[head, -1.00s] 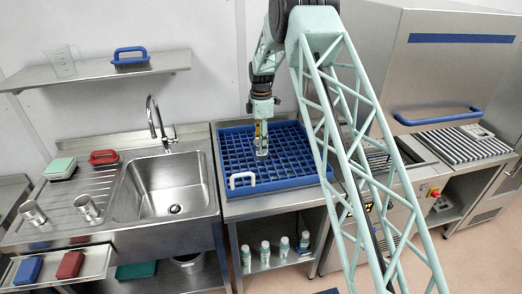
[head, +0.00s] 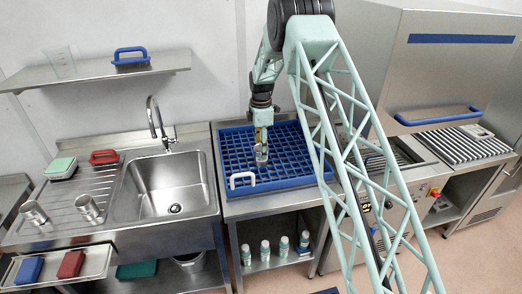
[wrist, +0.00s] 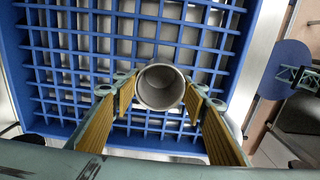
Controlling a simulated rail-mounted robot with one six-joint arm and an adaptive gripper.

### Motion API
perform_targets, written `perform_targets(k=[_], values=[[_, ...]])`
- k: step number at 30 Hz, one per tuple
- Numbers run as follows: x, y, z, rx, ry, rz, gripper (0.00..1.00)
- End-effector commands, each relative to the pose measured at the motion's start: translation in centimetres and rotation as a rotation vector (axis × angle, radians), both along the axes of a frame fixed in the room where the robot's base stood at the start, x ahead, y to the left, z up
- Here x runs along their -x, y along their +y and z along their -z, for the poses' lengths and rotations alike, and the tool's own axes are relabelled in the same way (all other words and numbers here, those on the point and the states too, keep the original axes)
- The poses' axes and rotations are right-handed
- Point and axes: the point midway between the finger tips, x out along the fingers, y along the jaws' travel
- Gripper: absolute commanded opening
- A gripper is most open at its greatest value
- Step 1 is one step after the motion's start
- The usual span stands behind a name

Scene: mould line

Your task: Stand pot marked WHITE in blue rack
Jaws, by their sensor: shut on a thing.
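My gripper (head: 261,142) is shut on a grey metal pot (head: 261,156) over the blue rack (head: 325,182). In the wrist view the pot (wrist: 160,87) sits between the yellow-padded fingers of my gripper (wrist: 160,95), its round mouth facing the camera. The pot looks upright. The rack's open grid (wrist: 50,53) lies beneath it; I cannot tell whether the pot's base touches the grid. No WHITE marking is readable on the pot.
Several capped bottles (head: 265,251) stand on the shelf below. The other grid cells look empty.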

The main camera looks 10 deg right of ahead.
Motion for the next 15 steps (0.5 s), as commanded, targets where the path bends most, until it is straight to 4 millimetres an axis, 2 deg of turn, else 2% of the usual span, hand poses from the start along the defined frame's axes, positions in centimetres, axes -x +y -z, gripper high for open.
perform_targets(k=[6,7,9,11,15], values=[[0.00,0.00,0.36,0.000,0.000,0.000,0.27],[0.01,0.00,0.35,0.000,0.000,0.000,0.41],[0.01,0.00,0.32,0.000,0.000,0.000,0.48],[0.01,0.00,0.31,0.000,0.000,0.000,0.53],[0.01,0.00,0.30,0.000,0.000,0.000,0.53]])
